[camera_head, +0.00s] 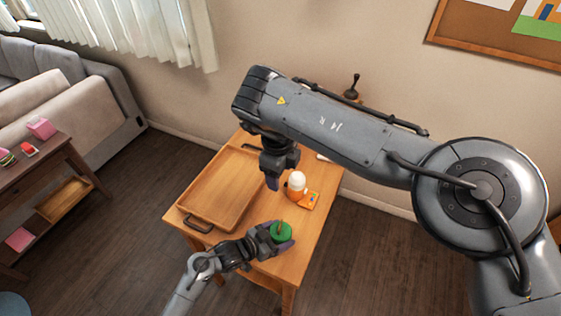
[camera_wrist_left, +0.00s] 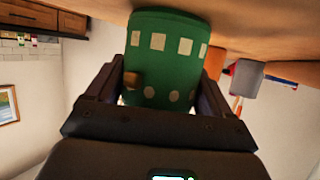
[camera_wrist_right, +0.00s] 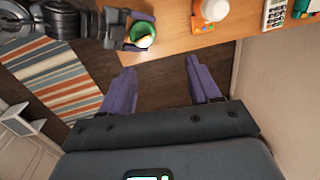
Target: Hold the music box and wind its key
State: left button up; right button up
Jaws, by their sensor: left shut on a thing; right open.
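The music box is a green cylinder (camera_head: 284,231) with a band of pale squares that shows in the left wrist view (camera_wrist_left: 165,47). A small brown knob (camera_wrist_left: 132,79), possibly the key, sticks out near its side there. My left gripper (camera_head: 279,238) is shut around the music box at the table's front right edge, with one finger on each side. The green top also shows in the right wrist view (camera_wrist_right: 143,35). My right gripper (camera_wrist_right: 160,72) is open and empty, pointing down above the table beside the tray, apart from the music box.
A wooden tray (camera_head: 215,190) with dark handles covers the table's left part. A white and orange object (camera_head: 296,183) stands on an orange base right of my right gripper. The floor right of the table is clear.

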pick_arm(q)
jog(key=shift+s+f, duration=0.1)
jog(key=shift+f, duration=0.15)
pick_arm(e)
notch_tip(320, 180, up, 6)
jog(key=s+m+g, duration=0.1)
jog(key=s+m, duration=0.1)
jog(key=m, duration=0.6)
jog(key=shift+s, duration=0.35)
jog(key=shift+d, duration=0.1)
pick_arm(q)
jog(key=o, duration=1)
jog(key=shift+r, duration=0.15)
jog(key=shift+a+r, duration=0.1)
jog(key=shift+a, duration=0.05)
